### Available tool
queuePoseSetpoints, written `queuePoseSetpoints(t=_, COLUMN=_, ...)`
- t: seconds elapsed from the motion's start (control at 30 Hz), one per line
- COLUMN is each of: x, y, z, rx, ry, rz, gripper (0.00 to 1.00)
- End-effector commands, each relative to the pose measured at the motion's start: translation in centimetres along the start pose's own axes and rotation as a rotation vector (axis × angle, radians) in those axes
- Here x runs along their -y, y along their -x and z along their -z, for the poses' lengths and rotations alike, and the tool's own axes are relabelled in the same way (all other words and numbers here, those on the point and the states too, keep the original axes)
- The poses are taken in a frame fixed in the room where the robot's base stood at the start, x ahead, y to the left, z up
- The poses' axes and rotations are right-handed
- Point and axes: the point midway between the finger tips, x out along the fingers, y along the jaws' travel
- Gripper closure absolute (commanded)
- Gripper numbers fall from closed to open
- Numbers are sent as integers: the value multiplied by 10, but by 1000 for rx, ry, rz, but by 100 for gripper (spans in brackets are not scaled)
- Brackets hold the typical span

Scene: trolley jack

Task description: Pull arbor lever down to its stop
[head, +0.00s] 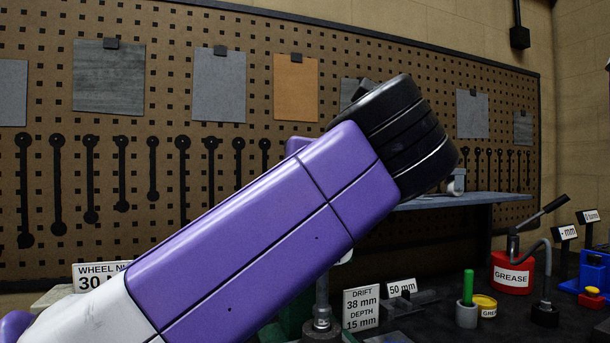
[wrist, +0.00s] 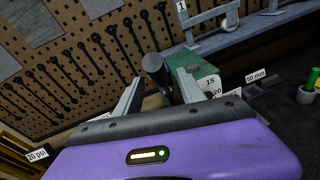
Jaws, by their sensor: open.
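In the wrist view, my gripper (wrist: 160,78) is open, with one pale finger on each side. A dark, round-ended cylinder (wrist: 153,65), which looks like the grip of the arbor lever, shows between the fingertips. I cannot tell whether either finger touches it. A green body (wrist: 195,80), apparently the arbor press, stands just behind and to the right of the fingers. In the head view my purple arm covers the middle, hiding the lever and my gripper. Below the arm, a vertical metal rod (head: 322,298) shows beside a strip of green.
A label reading drift 38 mm, depth 15 mm (head: 361,308) stands right of the rod. Further right are a green peg in a grey holder (head: 467,312), a red grease pot (head: 511,274) and a blue item (head: 594,275). A shelf (head: 465,200) and a tool pegboard (head: 165,75) lie behind.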

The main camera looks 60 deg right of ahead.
Motion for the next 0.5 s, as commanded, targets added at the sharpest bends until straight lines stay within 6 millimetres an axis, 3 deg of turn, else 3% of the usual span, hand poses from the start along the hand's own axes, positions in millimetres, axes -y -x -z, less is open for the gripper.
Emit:
queuePoseSetpoints(t=0.23, x=-1, y=39, z=0, rx=0, ry=-2, rz=-1, gripper=53)
queuePoseSetpoints(t=0.5, x=0, y=51, z=1, rx=-3, ry=0, rz=0, gripper=53)
